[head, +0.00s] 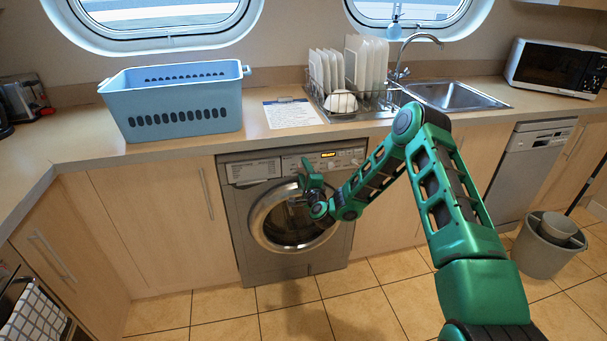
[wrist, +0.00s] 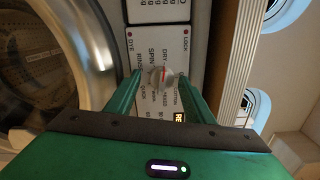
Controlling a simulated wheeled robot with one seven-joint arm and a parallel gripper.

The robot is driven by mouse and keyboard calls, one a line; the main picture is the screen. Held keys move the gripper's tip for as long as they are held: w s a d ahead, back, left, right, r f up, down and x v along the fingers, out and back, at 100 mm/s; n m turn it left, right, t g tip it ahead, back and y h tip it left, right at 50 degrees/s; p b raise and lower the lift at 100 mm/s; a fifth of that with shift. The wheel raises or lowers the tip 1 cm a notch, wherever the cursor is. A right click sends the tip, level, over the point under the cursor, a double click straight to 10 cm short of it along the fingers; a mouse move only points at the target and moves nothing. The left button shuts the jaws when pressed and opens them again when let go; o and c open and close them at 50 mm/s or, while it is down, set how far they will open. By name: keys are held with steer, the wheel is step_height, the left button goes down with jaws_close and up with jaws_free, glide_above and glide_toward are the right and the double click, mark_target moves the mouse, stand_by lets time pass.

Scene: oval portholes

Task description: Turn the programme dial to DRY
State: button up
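The washing machine (head: 290,215) stands under the counter. Its programme dial (wrist: 160,77) is a small round light-grey knob with a red mark, on a white panel with printed programme words around it. DRY is printed near the dial's upper edge in the wrist view, among words such as SPIN and RINSE. My gripper (wrist: 160,84) is open, with one green finger on each side of the dial and a gap visible at both sides. In the head view my gripper (head: 311,184) is in front of the control panel and hides the dial. Which word the mark faces is too small to tell.
The round door (head: 290,222) lies just below the panel. An amber display (head: 328,155) is lit right of the dial. The counter above holds a blue basket (head: 172,103), a paper sheet (head: 292,113) and a dish rack (head: 345,100). The floor in front is clear.

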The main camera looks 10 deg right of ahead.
steer(key=shift+s, duration=0.1)
steer(key=shift+s+a, duration=0.1)
steer(key=shift+s, duration=0.2)
steer(key=s, duration=0.9)
steer(key=shift+s, duration=0.4)
